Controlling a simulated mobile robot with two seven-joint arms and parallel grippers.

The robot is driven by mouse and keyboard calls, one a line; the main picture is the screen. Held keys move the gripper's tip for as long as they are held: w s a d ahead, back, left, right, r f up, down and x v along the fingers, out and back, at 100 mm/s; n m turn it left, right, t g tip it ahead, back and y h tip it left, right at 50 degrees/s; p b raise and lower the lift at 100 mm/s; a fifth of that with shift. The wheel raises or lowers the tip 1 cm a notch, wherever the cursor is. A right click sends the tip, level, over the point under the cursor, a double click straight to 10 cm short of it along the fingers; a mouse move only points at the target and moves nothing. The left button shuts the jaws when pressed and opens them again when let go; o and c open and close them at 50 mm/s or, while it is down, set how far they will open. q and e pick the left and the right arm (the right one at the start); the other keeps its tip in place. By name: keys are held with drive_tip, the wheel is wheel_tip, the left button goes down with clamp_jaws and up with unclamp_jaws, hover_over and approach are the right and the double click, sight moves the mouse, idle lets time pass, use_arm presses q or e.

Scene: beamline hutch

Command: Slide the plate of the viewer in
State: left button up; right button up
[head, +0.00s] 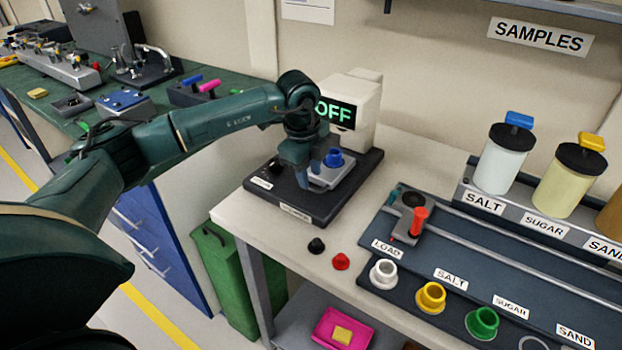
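The viewer (352,95) is a cream box on a black base (325,208) at the back left corner of the white table. Its dark screen reads "OFF" in green. A grey plate (345,178) with a blue knob (333,158) lies on the base in front of the box. My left gripper (298,182) points down at the left side of the plate, close to the knob. Its fingertips are small and partly hidden, so I cannot tell whether they touch the plate. My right gripper is not in view.
A dark rail board (480,245) with a carriage and red handle (418,220) lies to the right. White, yellow and green cups (431,297) line its front. Black and red caps (341,261) lie before the viewer. Labelled jars (502,160) stand behind. A green bench (235,92) is at left.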

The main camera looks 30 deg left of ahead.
sight(311, 190)
use_arm(q)
drive_tip(key=shift+w+f, duration=0.15)
drive_tip(key=shift+f, duration=0.7)
drive_tip(key=shift+w+f, duration=0.1)
drive_tip(key=shift+f, duration=0.75)
clamp_jaws()
